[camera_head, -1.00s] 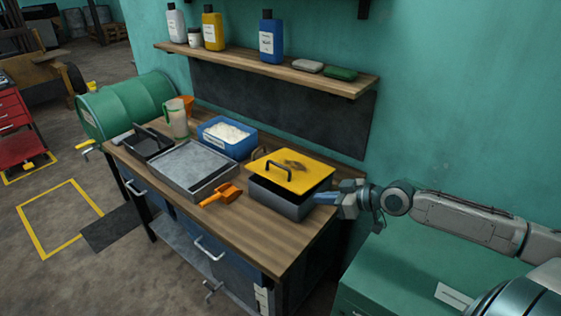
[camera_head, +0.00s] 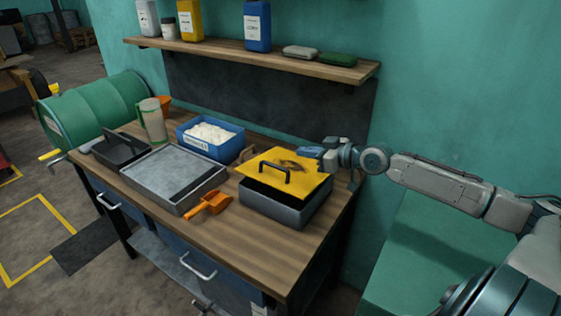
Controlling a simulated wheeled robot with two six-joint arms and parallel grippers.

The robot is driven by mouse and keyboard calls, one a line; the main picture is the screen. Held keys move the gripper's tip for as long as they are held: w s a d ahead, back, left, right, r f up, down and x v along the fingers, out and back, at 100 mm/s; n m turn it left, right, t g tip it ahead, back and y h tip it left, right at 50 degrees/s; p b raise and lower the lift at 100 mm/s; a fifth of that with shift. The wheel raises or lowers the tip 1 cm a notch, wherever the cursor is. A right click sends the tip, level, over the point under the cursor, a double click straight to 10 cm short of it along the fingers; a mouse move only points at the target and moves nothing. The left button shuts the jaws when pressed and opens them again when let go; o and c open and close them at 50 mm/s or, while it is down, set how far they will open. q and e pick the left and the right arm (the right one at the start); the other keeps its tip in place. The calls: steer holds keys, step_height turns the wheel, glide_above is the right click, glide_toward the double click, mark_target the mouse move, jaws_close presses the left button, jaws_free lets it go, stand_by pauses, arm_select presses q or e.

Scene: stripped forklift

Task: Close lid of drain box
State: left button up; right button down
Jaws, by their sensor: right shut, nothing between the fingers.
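The drain box is a dark grey metal box (camera_head: 283,210) near the right end of the wooden workbench. Its yellow lid (camera_head: 262,164), with a black handle (camera_head: 275,168), lies over the top at a tilt. A dark gap shows between the lid and the box's front rim. My right gripper (camera_head: 308,153) is shut and empty. It is at the lid's back right corner, seemingly at or just above its surface; I cannot tell whether it touches. My left gripper is not in view.
A grey tray (camera_head: 160,183), an orange scoop (camera_head: 209,203) and a blue bin (camera_head: 202,153) with white contents stand left of the box. A shelf (camera_head: 310,67) with bottles hangs above. A green cabinet (camera_head: 425,250) is at the right. The bench front is clear.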

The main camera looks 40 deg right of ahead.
steer(key=p+x, duration=0.3)
steer(key=x, duration=0.5)
steer(key=shift+w+a+r+p, duration=0.1)
steer(key=shift+w+a+p, duration=0.1)
steer(key=shift+w+p, duration=0.15)
step_height(320, 180, down, 3)
steer(key=shift+r+p, duration=0.15)
steer(key=shift+p, duration=0.4)
steer(key=shift+f, duration=0.85)
